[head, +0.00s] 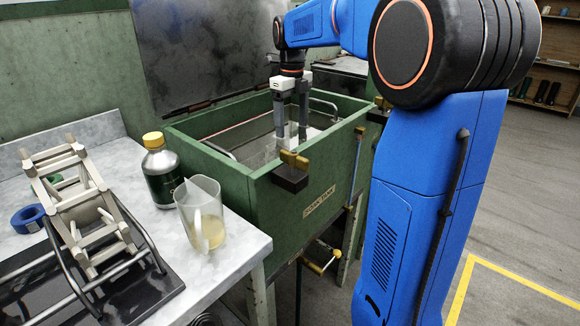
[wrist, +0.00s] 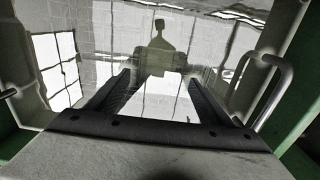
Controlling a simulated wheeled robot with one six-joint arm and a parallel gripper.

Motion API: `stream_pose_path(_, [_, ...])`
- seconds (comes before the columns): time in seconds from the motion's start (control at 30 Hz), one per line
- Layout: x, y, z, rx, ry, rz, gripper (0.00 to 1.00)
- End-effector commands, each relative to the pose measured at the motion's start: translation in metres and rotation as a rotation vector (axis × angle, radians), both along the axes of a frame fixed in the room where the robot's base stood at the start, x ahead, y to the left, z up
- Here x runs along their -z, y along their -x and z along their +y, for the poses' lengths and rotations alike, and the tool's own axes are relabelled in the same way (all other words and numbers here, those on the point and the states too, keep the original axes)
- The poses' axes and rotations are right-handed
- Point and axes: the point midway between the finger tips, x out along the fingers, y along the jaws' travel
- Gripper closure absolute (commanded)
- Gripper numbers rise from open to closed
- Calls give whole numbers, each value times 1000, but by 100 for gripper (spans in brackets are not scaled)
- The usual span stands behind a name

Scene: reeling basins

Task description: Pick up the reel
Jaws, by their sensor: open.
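The reel (head: 83,207), a pale wooden frame with crossbars and rungs, rests tilted on a black metal stand at the left of the head view. My gripper (head: 292,136) is far to its right, pointing down into the open green tank (head: 322,178). In the wrist view, my gripper (wrist: 160,80) has its two dark fingers apart with nothing between them, over a shiny surface with reflections. The reel does not show in the wrist view. How deep the fingertips are in the tank I cannot tell.
A yellow-capped bottle (head: 161,170) and a clear jug (head: 203,214) stand on the grey counter (head: 228,262) between reel and tank. A blue tape roll (head: 28,219) lies left of the reel. The tank's raised dark lid (head: 205,50) stands behind. Metal handles (wrist: 268,92) curve inside the tank.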

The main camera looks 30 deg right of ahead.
Motion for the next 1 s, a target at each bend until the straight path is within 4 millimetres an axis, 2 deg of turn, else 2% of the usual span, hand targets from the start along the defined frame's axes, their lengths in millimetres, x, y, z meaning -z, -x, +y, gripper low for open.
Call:
stream_pose_path(0.1, [21,1,0,-1,-1,4,27])
stream_pose_path(0.2, [32,0,0,-1,-1,1,27])
stream_pose_path(0.47, [47,0,1,-1,0,1,27])
stream_pose_path(0.73, [82,0,5,-1,0,2,27])
stream_pose_path(1.0, [93,0,5,-1,0,0,27])
